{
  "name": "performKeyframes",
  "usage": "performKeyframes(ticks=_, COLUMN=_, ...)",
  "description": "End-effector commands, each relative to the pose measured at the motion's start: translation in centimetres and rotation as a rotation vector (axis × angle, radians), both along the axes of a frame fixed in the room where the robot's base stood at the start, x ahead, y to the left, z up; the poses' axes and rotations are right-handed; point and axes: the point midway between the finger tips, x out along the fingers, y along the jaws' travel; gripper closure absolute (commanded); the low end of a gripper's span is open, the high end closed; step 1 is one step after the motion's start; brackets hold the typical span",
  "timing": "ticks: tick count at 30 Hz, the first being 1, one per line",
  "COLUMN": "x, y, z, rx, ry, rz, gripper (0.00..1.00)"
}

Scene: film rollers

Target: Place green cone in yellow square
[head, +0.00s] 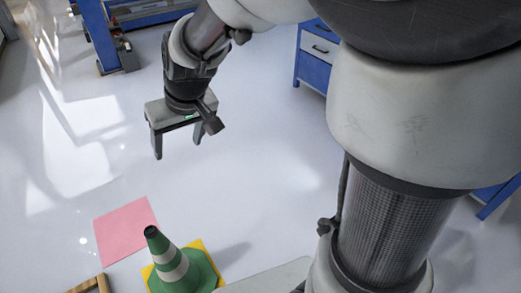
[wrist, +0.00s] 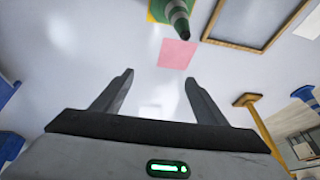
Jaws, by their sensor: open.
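The green cone (head: 160,244) with white bands stands upright at the bottom of the head view. It stands on the yellow square (head: 208,250), whose edges show around the cone's base. The front of the base is cut off by the picture edge. In the wrist view the cone (wrist: 178,14) is at the top, partly out of frame, with a strip of the yellow square (wrist: 152,15) beside it. My gripper (head: 177,148) is open and empty, raised above the floor and well apart from the cone. Its two spread fingers (wrist: 158,74) show in the wrist view.
A pink square (head: 125,230) lies on the floor left of the cone and is bare. A wooden frame (wrist: 213,40) lies near the cone. Blue drawer cabinets (head: 311,66) stand at the back. The pale floor between my gripper and the cone is clear.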

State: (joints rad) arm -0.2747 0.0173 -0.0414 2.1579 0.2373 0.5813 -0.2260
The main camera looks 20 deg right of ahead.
Motion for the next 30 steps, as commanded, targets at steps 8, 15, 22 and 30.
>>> performKeyframes(ticks=8, x=-11.1, y=-9.4, z=7.3, rx=-0.044, ry=-0.073, rz=-0.186, gripper=0.34)
performKeyframes(ticks=15, x=-17.0, y=-13.1, z=8.0, rx=-0.088, ry=-0.102, rz=-0.298, gripper=0.34)
performKeyframes(ticks=22, x=-17.8, y=-13.6, z=7.8, rx=-0.096, ry=-0.102, rz=-0.315, gripper=0.34)
performKeyframes(ticks=30, x=-17.8, y=-13.5, z=7.9, rx=-0.095, ry=-0.103, rz=-0.313, gripper=0.34)
